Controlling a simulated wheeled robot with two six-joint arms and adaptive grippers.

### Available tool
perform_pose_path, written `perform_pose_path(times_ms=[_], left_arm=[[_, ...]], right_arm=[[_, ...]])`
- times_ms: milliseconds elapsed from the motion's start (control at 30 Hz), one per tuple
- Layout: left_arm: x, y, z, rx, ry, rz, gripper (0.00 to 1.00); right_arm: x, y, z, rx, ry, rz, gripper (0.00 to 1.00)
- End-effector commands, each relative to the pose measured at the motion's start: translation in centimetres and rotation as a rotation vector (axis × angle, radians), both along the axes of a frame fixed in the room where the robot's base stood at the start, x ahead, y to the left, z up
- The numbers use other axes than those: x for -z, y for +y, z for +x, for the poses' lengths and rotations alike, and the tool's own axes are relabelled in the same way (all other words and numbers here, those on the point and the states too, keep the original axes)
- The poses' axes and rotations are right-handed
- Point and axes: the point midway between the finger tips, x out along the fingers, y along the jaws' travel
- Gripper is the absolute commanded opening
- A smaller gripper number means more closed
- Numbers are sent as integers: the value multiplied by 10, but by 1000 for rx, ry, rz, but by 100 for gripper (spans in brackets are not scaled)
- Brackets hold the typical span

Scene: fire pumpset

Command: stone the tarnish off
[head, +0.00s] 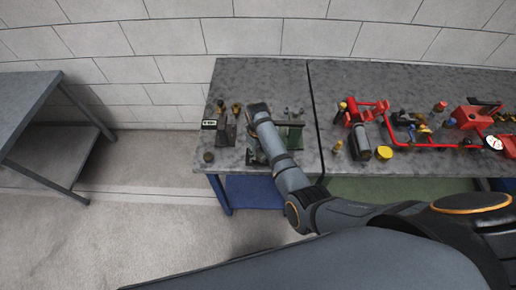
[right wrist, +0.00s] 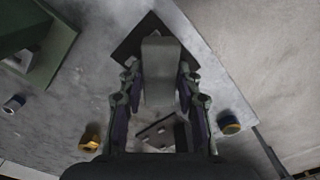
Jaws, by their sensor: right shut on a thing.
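My right gripper (right wrist: 158,75) shows in the right wrist view, shut on a grey oblong block (right wrist: 160,55), which looks like the stone. The block lies between the two fingers, over a dark square plate (right wrist: 128,47) on the grey bench top. Whether block and plate touch, I cannot tell. The plate's middle is hidden, and I cannot make out any tarnish on it. A dark flat piece with a small hole (right wrist: 155,132) shows between the fingers nearer the wrist. In the head view my right arm reaches over the left end of the bench and mostly hides its gripper.
The grey workbench (head: 228,75) holds a green stand (head: 294,137), small brass fittings (head: 236,107) and a dark round piece (head: 208,156) near my arm. Red pump pipework (head: 425,144) with a gauge (head: 494,143) fills the right. Another table (head: 25,95) stands left, across open floor.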

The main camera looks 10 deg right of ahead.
Motion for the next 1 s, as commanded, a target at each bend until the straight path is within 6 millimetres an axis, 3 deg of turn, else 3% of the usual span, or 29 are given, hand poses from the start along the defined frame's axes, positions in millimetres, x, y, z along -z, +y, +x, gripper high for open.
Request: perform_pose_path(times_ms=[133, 400, 700, 1000], left_arm=[[-3, 1, 1, 0, -1, 1, 40], [-25, -1, 0, -1, 0, -2, 40], [-23, -3, 0, -1, 0, -3, 40], [-26, -3, -1, -2, 1, -4, 40]], right_arm=[[-6, 1, 6, -4, -22, 6, 8], [-3, -22, -11, 1, -13, -3, 8], [4, -24, -17, 1, -4, -5, 9], [-27, -24, -16, 1, -6, -3, 8]])
